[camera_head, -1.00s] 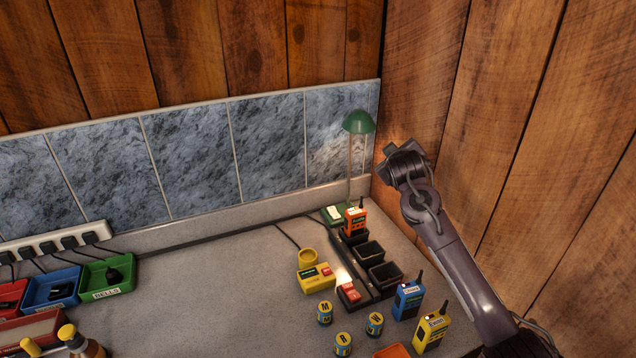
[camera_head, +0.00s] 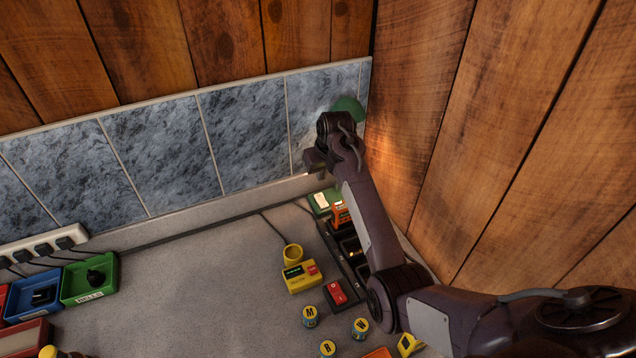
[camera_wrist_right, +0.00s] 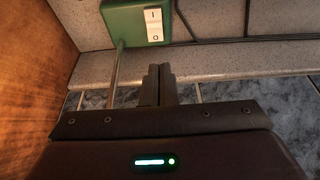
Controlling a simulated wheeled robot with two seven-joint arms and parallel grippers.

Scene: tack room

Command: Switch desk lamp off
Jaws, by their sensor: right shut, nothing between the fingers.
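The desk lamp has a green shade (camera_head: 346,106) at the back right corner, partly hidden behind my right arm. Its green base (camera_head: 314,204) carries a white rocker switch (camera_head: 322,200). In the right wrist view the green base (camera_wrist_right: 124,20) shows at the top, with the switch (camera_wrist_right: 154,25) marked I and O, and the thin stem beside it. My right gripper (camera_head: 312,165) is above and behind the base. In the right wrist view its fingers (camera_wrist_right: 158,70) are shut and empty, apart from the switch. Warm light falls on the wood wall. My left gripper is out of view.
An orange radio (camera_head: 341,214) stands in a charger row close to the base, partly behind my arm. Tiled (camera_head: 242,140) and wooden walls close the corner. The middle counter (camera_head: 190,290) is clear.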

